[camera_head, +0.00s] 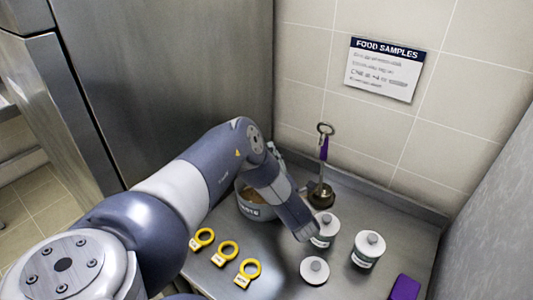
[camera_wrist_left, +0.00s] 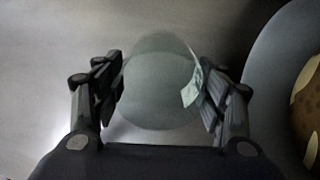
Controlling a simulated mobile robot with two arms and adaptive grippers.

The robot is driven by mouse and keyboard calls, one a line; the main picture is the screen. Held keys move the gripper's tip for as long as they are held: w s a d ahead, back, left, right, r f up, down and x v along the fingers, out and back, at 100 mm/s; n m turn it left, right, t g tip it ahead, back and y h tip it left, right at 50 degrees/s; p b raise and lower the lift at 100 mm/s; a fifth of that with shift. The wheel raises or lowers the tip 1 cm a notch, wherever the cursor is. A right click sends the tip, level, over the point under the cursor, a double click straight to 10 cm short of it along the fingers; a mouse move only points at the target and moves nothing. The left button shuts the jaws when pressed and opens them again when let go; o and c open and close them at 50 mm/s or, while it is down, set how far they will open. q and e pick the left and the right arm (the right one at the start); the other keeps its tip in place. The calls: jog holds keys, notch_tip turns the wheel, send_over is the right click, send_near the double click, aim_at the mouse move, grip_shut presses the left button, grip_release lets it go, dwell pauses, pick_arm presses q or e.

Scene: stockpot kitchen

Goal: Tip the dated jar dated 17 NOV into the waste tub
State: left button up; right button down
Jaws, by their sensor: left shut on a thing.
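My left gripper (camera_wrist_left: 160,88) is shut on a pale, translucent jar (camera_wrist_left: 158,100), one finger on each side. A small paper label shows on the jar's right side, but its date cannot be read. The waste tub (camera_head: 258,211) is a grey round tub with brown contents, partly behind my left arm in the head view. In the wrist view the tub's rim (camera_wrist_left: 262,75) is at the right, beside the held jar. In the head view the left gripper's fingers and the held jar are hidden behind my arm. My right gripper is not in view.
Two lidded jars (camera_head: 325,232) (camera_head: 367,251) stand right of my arm. A round lid (camera_head: 314,270) lies in front. Three yellow ring tags (camera_head: 225,254) lie at the left. A purple-handled tool (camera_head: 323,150) stands near the wall. A purple block (camera_head: 404,288) is at the front right.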

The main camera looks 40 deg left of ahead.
pick_arm(q)
jog(key=shift+s+d+r+p, duration=0.15)
jog(key=shift+r+p, duration=0.1)
jog(key=shift+p, duration=0.85)
jog(key=shift+s+f+y, duration=0.1)
jog(key=shift+f+y, duration=0.2)
jog(key=shift+d+r+t+y, duration=0.15)
jog(key=shift+d+t+y, duration=0.05)
jog(key=shift+t+y, duration=0.1)
jog(key=shift+d+r+y+p, duration=0.1)
jog(key=shift+y+p, duration=0.2)
jog(key=shift+p, duration=0.55)
jog(key=shift+s+d+y, duration=0.15)
jog(key=shift+y, duration=0.25)
jog(key=shift+t, duration=0.3)
dwell(0.4)
